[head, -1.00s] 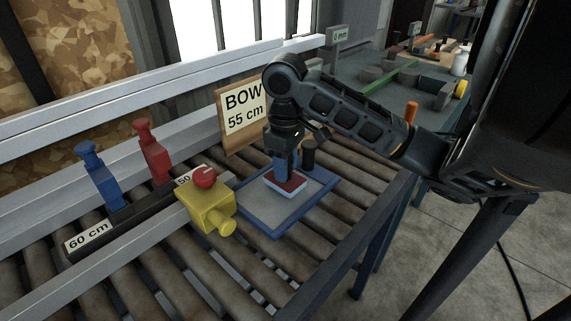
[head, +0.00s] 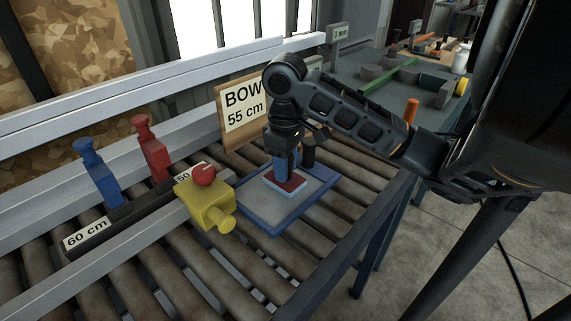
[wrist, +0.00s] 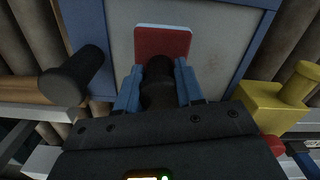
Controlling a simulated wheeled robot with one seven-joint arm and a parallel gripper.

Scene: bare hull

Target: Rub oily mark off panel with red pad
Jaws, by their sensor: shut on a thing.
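The panel (head: 267,206) is a grey plate with a blue border, lying flat on the rollers. My gripper (head: 284,168) is above it, with blue fingers pointing down. In the wrist view my gripper (wrist: 158,88) is shut on the dark grip of the red pad (wrist: 162,43). The pad (head: 287,182) has a pale edge and sits at the panel's surface; firm contact cannot be told. A faint brownish patch, perhaps the oily mark (wrist: 213,47), shows on the panel to the right of the pad in the wrist view. The panel under the pad is hidden.
A yellow block (head: 206,208) with a red knob stands close left of the panel. A black post (head: 308,152) stands at the panel's far side. Blue (head: 97,172) and red (head: 151,150) clamps stand farther left. A BOW sign (head: 243,107) stands behind.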

